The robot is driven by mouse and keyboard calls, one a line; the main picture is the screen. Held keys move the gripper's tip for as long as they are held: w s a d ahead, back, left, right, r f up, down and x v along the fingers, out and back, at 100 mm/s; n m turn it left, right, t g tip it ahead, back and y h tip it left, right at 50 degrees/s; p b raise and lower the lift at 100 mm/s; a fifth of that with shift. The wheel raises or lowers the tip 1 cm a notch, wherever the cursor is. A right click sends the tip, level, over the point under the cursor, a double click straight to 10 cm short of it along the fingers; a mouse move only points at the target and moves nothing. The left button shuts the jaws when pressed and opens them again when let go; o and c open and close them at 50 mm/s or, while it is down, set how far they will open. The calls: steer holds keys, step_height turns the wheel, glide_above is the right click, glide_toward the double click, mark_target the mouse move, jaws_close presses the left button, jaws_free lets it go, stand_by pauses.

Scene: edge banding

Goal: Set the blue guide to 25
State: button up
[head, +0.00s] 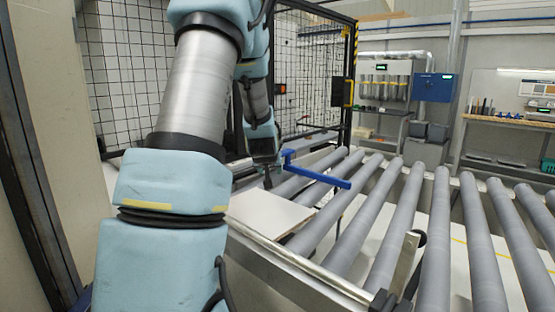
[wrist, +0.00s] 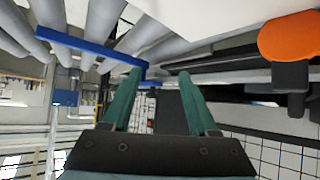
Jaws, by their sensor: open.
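The blue guide (head: 318,173) is a long bar reaching out over the grey rollers, with a short upright part at its left end. In the wrist view the guide (wrist: 90,47) slants from upper left down to the left fingertip. My gripper (wrist: 160,72) has its two green fingers apart, with nothing clearly held between them. The guide's near end is by the left fingertip; I cannot tell if they touch. In the head view my gripper (head: 268,172) is just left of the guide, partly hidden by my arm. No scale or number 25 is readable.
A white panel (head: 268,212) lies at the left of the roller conveyor (head: 400,225). An orange knob (wrist: 290,38) is at the right of the wrist view. A black mesh fence (head: 310,70) stands behind my arm. Workbenches (head: 510,122) stand at the back right.

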steer(key=shift+o, duration=0.9)
steer(key=w+d+t+b, duration=0.1)
steer(key=w+t+b, duration=0.1)
steer(key=w, duration=0.6)
steer(key=w+d+t+y+b, duration=0.1)
steer(key=w+d+t+b, duration=0.1)
steer(key=w+t, duration=0.3)
steer(key=w, duration=0.2)
steer(key=shift+w+f+n, duration=0.25)
steer(key=shift+w+n, duration=0.1)
steer(key=shift+n, duration=0.05)
steer(key=shift+t, duration=0.3)
steer(key=w+p, duration=0.2)
steer(key=w, duration=0.3)
steer(key=w+p, duration=0.1)
steer(key=w, duration=0.5)
steer(key=shift+a+r+p, duration=0.2)
steer(key=shift+p, duration=0.2)
steer(key=shift+c, duration=0.4)
jaws_close()
